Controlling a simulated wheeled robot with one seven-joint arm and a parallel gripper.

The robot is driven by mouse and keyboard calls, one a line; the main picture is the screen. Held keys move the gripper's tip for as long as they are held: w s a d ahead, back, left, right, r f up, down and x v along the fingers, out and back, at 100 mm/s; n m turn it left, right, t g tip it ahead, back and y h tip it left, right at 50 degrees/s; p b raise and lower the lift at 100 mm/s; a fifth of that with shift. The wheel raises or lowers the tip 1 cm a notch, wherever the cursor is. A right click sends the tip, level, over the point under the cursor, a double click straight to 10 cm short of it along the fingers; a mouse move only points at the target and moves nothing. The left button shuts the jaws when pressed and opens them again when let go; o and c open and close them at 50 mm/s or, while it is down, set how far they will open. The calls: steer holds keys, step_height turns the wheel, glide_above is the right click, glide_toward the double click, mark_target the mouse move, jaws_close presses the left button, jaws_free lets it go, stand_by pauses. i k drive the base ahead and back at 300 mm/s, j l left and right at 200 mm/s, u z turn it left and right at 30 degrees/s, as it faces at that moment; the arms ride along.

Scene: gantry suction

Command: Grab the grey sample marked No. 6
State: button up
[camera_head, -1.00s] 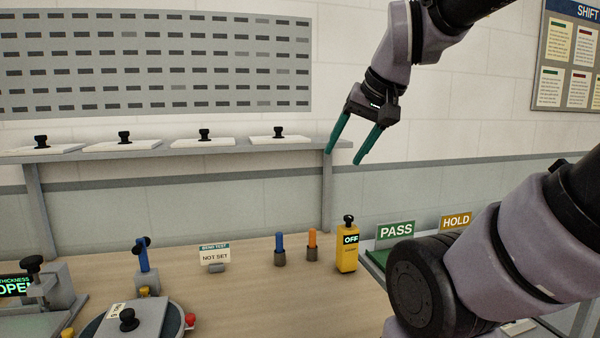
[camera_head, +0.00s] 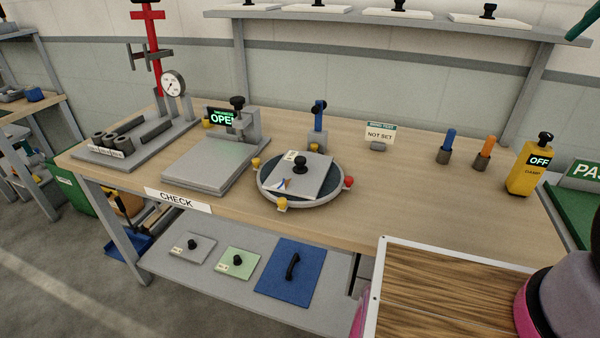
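A grey square plate with a black knob and a small white tag (camera_head: 315,182) lies on the round turntable (camera_head: 268,200) on the workbench. Another grey plate with a knob and tag (camera_head: 185,250) lies on the lower shelf, left of a pale green plate (camera_head: 230,265). The tag numbers are too small to read, so I cannot tell which is No. 6. Of my gripper (camera_head: 584,20), only part of one teal finger shows at the top right corner, high and far right of these plates. The rest of it is out of frame.
White plates with knobs (camera_head: 398,12) lie on the upper shelf. A blue panel with a handle (camera_head: 290,275) lies on the lower shelf.

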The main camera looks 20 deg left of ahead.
mark_target(299, 174)
steer(key=k+j, duration=0.1)
steer(key=j, duration=0.3)
steer(key=k+j, duration=0.15)
steer(key=j, duration=0.3)
steer(key=k+j, duration=0.1)
steer(key=j, duration=0.3)
steer(key=k+j, duration=0.15)
steer(key=j, duration=0.3)
steer(key=k+j, duration=0.1)
steer(key=j, duration=0.3)
